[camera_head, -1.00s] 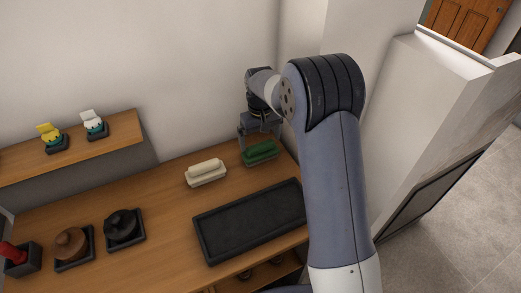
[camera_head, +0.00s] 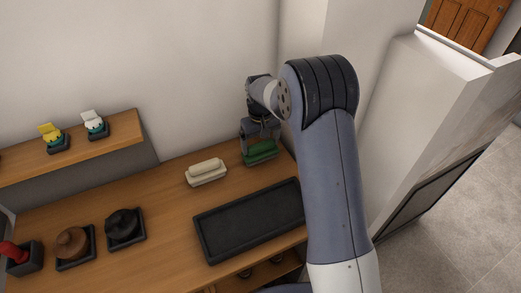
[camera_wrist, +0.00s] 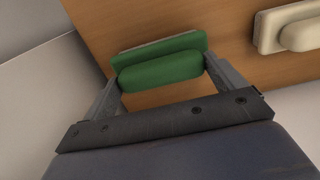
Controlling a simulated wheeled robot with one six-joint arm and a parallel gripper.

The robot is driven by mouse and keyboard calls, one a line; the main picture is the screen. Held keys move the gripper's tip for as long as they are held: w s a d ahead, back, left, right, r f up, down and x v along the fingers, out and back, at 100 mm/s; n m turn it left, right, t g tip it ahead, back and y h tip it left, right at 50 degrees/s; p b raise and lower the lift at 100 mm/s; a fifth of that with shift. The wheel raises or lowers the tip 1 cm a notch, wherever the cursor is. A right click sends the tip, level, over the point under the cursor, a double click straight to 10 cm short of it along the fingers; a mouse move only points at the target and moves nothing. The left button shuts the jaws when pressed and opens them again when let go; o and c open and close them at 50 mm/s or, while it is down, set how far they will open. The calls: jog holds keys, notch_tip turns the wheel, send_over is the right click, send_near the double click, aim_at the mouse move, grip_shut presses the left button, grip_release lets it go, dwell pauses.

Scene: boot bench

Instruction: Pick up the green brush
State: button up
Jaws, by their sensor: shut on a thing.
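The green brush (camera_head: 261,151) is at the back right of the wooden bench top, near the wall. It also shows in the wrist view (camera_wrist: 160,70), a rounded green grip on a wider green base. My gripper (camera_head: 260,143) is over it from above. In the wrist view my gripper (camera_wrist: 162,84) has one finger at each end of the brush's grip, shut on it. The brush is at or very near the bench top; I cannot tell whether its underside touches.
A cream brush (camera_head: 206,172) lies to the left of the green one; it also shows in the wrist view (camera_wrist: 290,30). An empty black tray (camera_head: 203,239) lies in front. Brown (camera_head: 71,243) and black (camera_head: 122,224) round items sit on dark trays at left. A wall rises behind.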

aim_at(261, 144)
notch_tip(261, 144, up, 10)
jog(key=b, duration=0.1)
jog(key=shift+b, duration=0.3)
jog(key=o, duration=0.4)
jog(key=shift+c, duration=1.3)
jog(key=shift+s, duration=0.1)
